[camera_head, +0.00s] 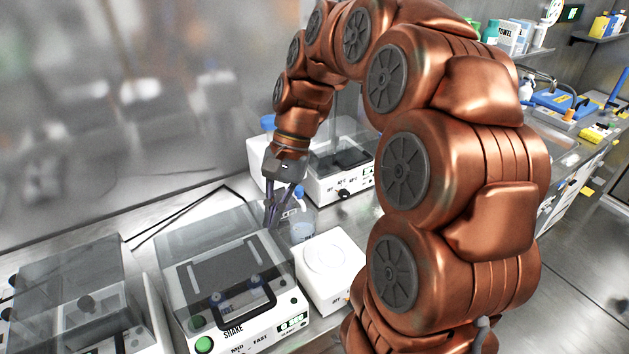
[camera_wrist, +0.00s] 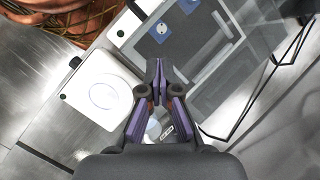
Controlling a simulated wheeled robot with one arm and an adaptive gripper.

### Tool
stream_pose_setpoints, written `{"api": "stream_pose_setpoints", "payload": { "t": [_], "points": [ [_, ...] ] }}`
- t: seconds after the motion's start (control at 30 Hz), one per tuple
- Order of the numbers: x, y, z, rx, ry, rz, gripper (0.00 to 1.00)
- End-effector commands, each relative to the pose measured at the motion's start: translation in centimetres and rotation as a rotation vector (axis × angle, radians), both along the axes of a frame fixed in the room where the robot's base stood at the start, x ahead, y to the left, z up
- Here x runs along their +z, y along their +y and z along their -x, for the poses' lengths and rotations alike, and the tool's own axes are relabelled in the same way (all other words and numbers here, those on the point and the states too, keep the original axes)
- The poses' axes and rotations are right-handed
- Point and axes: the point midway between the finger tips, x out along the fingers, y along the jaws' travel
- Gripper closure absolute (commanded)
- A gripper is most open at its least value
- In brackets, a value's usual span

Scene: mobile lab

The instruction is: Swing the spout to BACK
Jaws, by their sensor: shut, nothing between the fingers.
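A curved metal spout (camera_head: 540,77) shows at the sink at the far right of the head view, small and partly behind my arm. Its setting cannot be read. My gripper (camera_head: 270,220) is far from it, at the left bench, pointing down beside a clear bottle with a blue top (camera_head: 301,230). In the wrist view the gripper (camera_wrist: 157,65) has its fingertips together with nothing between them. Part of the bottle and its label (camera_wrist: 166,131) shows between the finger bases; the rest is hidden. Whether the fingers touch it I cannot tell.
A shaker with a clear lid (camera_head: 222,262) stands left of my gripper. A white device with a round top (camera_head: 325,258) stands to its right, and another instrument (camera_head: 345,183) behind. A blue rack (camera_head: 560,103) is near the sink. Black cables lie on the bench.

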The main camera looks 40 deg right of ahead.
Motion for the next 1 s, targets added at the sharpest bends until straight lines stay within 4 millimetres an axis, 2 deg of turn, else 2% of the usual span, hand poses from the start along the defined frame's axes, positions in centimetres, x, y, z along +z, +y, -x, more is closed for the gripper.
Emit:
{"api": "stream_pose_setpoints", "payload": {
  "t": [0.03, 0.2, 0.43, 0.7, 0.9, 1.0],
  "points": [
    [0.3, -1.3, -1.4, -0.061, 0.011, -0.022, 1.0],
    [0.9, -5.7, -4.8, -0.254, 0.064, -0.092, 1.0],
    [0.9, -13.2, -8.0, -0.521, 0.136, -0.183, 1.0],
    [-0.4, -22.7, -8.9, -0.811, 0.222, -0.272, 1.0],
    [-1.3, -26.8, -8.3, -0.932, 0.262, -0.303, 1.0],
    [-1.5, -27.6, -8.2, -0.958, 0.272, -0.311, 1.0]
  ]
}}
